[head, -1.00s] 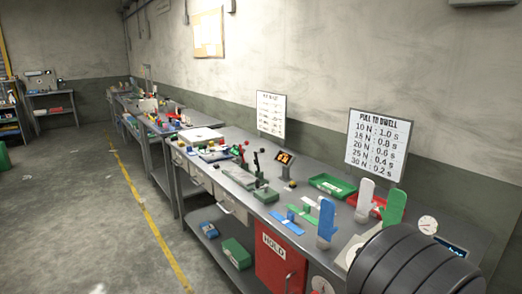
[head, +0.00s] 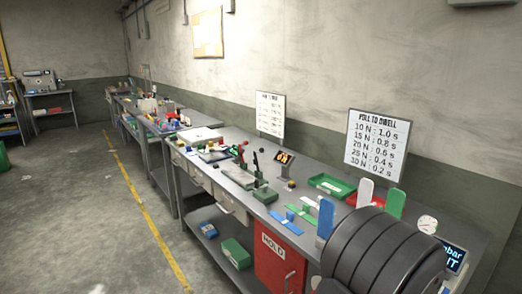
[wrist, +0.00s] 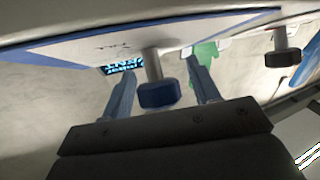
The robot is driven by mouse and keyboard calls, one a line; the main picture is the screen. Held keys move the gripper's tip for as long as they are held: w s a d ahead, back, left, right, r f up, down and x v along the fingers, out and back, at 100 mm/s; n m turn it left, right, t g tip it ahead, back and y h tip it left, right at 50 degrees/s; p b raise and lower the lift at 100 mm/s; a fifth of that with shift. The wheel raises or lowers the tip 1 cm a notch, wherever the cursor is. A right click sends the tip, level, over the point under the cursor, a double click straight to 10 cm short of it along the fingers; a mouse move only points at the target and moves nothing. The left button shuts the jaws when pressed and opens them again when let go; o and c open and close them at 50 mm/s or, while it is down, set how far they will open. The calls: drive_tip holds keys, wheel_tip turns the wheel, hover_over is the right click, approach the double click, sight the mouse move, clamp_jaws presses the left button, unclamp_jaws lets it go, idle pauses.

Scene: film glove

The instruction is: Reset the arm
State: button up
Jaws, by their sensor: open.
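My gripper (wrist: 160,67) shows in the wrist view with its two grey-blue fingers apart and nothing held between them. A blue knob on a pale stem (wrist: 159,94) appears between the fingers; I cannot tell how far beyond them it is. A second, black knob (wrist: 283,58) is to the right. A pale panel with a blue border (wrist: 100,42) spans the top. In the head view my dark ribbed arm fills the lower right, and the gripper is out of sight.
The grey bench carries upright blue (head: 326,217), white (head: 365,192) and green (head: 395,203) paddle shapes. A green tray (head: 332,185), a gauge (head: 428,224) and a lit display (head: 452,258) are near them. A red cabinet (head: 270,262) is below. The floor at left is open.

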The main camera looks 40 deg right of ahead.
drive_tip(key=shift+s+d+m+g+h, duration=0.15)
drive_tip(key=shift+m+g+h, duration=0.1)
drive_tip(key=shift+m+g, duration=1)
drive_tip(key=shift+s+a+m+g+h, duration=0.1)
drive_tip(key=shift+m+g+h, duration=0.1)
drive_tip(key=shift+m+g, duration=1.05)
drive_tip(key=shift+s+d+m+g+h, duration=0.15)
drive_tip(key=shift+m+g+h, duration=0.1)
drive_tip(key=shift+m+g, duration=0.95)
drive_tip(key=shift+a, duration=0.1)
